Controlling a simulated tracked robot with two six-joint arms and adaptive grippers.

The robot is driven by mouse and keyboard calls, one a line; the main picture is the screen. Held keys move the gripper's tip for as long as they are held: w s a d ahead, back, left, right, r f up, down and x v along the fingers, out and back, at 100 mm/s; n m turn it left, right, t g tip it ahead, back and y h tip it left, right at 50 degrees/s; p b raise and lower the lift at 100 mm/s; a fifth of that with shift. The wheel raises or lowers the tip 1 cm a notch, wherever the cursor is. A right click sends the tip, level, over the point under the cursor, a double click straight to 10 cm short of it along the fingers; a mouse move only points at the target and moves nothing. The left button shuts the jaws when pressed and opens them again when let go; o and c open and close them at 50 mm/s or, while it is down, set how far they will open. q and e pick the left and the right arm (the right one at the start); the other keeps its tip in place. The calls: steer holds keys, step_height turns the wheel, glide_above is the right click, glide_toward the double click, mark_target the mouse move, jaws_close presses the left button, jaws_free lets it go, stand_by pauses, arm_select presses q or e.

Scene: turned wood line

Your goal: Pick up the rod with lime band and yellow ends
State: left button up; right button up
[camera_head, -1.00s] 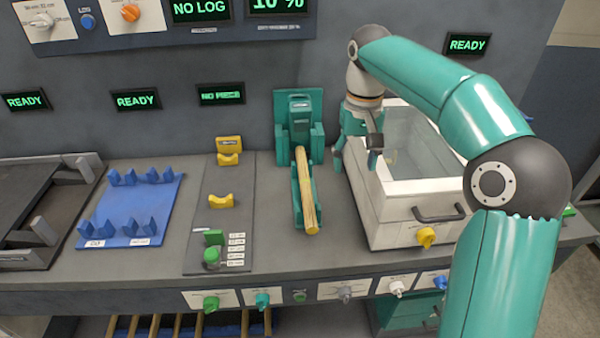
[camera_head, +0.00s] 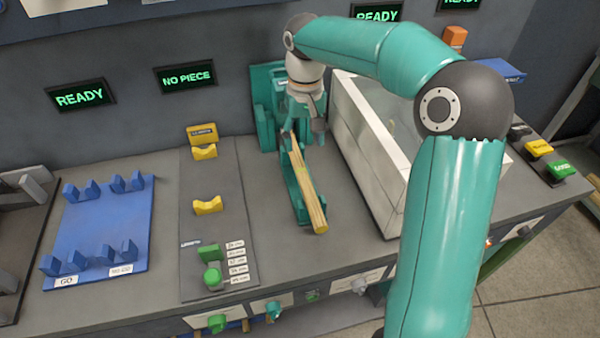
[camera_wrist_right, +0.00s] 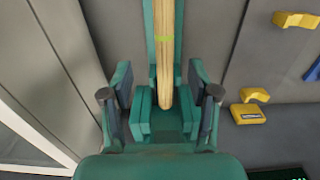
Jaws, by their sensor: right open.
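A light wooden rod (camera_head: 308,188) lies in a teal holder (camera_head: 268,132) on the bench, its near end toward me. In the right wrist view the rod (camera_wrist_right: 164,65) shows a thin lime band; yellow on its ends is hard to make out. My right gripper (camera_head: 308,122) hangs above the rod's far part, pointing down. In the wrist view its two dark-padded fingers stand apart on either side of the rod's end, with the right gripper (camera_wrist_right: 162,104) empty. The fingers do not touch the rod. My left gripper is not in view.
A white-framed clear box (camera_head: 365,150) stands close to the right of the holder. A grey panel with yellow rests (camera_head: 208,206) and a green knob lies to its left. Farther left is a blue rack (camera_head: 103,225). Bench between panel and holder is clear.

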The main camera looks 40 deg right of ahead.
glide_above(301, 168)
steer(key=f, duration=0.4)
steer(key=shift+s+d+f, duration=0.15)
steer(key=shift+s+d, duration=0.05)
steer(key=shift+d, duration=0.15)
steer(key=shift+w+a+f+p, duration=0.1)
steer(key=shift+a+f+p, duration=0.15)
steer(key=shift+f, duration=1.1)
steer(key=shift+a+f+p, duration=0.15)
steer(key=shift+f+p, duration=0.1)
steer(key=shift+f, duration=1.05)
jaws_close()
